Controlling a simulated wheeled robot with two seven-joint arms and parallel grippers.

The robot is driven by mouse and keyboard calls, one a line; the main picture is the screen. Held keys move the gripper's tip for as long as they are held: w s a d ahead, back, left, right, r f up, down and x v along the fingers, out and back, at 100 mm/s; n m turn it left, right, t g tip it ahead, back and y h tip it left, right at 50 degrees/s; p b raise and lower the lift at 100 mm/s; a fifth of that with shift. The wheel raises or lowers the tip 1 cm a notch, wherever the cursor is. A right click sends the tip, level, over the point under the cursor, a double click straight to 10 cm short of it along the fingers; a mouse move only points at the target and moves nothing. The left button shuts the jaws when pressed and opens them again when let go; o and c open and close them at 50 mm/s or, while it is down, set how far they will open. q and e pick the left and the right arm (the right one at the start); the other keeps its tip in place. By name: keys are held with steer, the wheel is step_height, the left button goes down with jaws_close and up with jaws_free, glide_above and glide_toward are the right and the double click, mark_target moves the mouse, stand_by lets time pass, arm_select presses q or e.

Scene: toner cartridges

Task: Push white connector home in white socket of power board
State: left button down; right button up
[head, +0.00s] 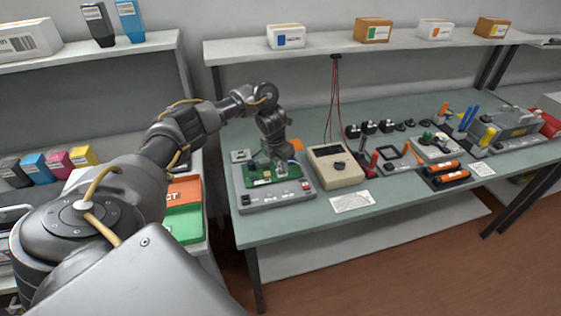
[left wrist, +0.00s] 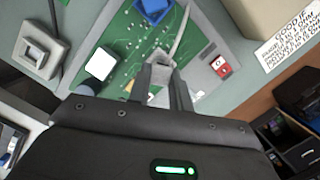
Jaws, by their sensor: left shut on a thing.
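The green power board (head: 258,174) lies on a grey fixture (head: 262,200) at the left end of the bench; the board also fills the upper part of the left wrist view (left wrist: 118,32). My left gripper (head: 279,162) reaches down over the board's right part. In the left wrist view its fingers (left wrist: 163,72) are shut on the small white connector (left wrist: 162,60), which is mostly hidden between them. A pale cable (left wrist: 178,38) runs up from it. I cannot make out the white socket or how far the connector sits in it. My right gripper is not in view.
A white block (left wrist: 101,63) and a blue part (left wrist: 153,10) stand on the board near the fingers. A red switch (left wrist: 221,66) is on the fixture. A beige meter box (head: 335,167) stands close on the right, with a paper label (head: 352,201) in front.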

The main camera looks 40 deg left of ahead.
arm_select(q)
steer(key=shift+f+b, duration=0.6)
steer(key=shift+f, duration=0.3)
stand_by(0.9)
steer(key=c, duration=1.2)
jaws_free()
steer(key=shift+r, duration=0.15)
steer(key=shift+r, duration=0.4)
steer(key=r, duration=0.3)
steer(key=s+r+p, duration=0.1)
steer(key=r, duration=0.2)
steer(key=s+r+p, duration=0.1)
steer(key=r, duration=0.2)
steer(key=shift+a+r, duration=0.1)
steer(key=shift+r, duration=0.2)
steer(key=shift+f, duration=0.1)
